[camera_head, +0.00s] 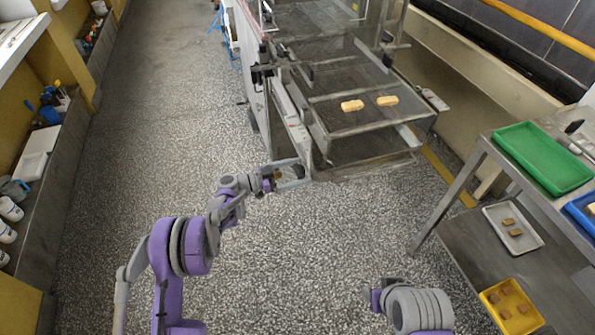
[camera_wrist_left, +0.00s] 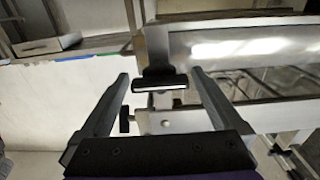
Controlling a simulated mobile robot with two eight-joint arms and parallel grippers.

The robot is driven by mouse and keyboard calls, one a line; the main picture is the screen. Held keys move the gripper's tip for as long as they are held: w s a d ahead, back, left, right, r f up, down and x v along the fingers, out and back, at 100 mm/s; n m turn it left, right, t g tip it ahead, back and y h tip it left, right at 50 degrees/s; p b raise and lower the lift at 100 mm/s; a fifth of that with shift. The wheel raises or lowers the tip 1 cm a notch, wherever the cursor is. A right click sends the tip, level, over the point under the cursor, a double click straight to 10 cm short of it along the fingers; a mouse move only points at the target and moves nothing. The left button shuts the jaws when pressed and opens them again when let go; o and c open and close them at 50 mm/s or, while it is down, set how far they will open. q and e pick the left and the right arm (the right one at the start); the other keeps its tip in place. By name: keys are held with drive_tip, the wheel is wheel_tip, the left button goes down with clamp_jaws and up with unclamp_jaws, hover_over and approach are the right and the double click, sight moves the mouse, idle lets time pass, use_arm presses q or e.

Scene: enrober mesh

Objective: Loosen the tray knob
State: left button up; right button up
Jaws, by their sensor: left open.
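My left gripper (camera_head: 291,174) is at the near lower corner of the mesh machine (camera_head: 345,125). In the left wrist view the open left gripper (camera_wrist_left: 160,75) has a finger on each side of a black knob-like piece (camera_wrist_left: 160,82) with a pale front edge. It looks like the tray knob, though I cannot be sure. The fingers appear apart from it, and the depth between them is unclear. A smaller dark knob (camera_wrist_left: 125,121) sits lower, beside the left finger. In the head view the knob is too small to make out. Only links of my right arm show.
Two pale bars (camera_head: 352,105) lie on the machine's mesh. At right, a metal rack (camera_head: 483,143) holds a green tray (camera_head: 541,158), a grey tray (camera_head: 524,241) and a yellow tray (camera_head: 488,301) with brown pieces. Speckled floor (camera_head: 330,235) is clear between the arms.

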use_arm(q)
drive_tip(key=c, duration=1.2)
drive_tip(key=n+b, duration=0.2)
drive_tip(key=n, duration=0.1)
drive_tip(key=shift+f+n+b, duration=0.1)
drive_tip(key=shift+n+b, duration=0.2)
drive_tip(key=n+b, duration=0.2)
drive_tip(key=n, duration=0.3)
drive_tip(key=shift+b, duration=0.4)
drive_tip(key=n+b, duration=0.2)
drive_tip(key=n, duration=0.3)
drive_tip(key=n+b, duration=0.1)
drive_tip(key=n, duration=0.3)
drive_tip(key=shift+n, duration=0.3)
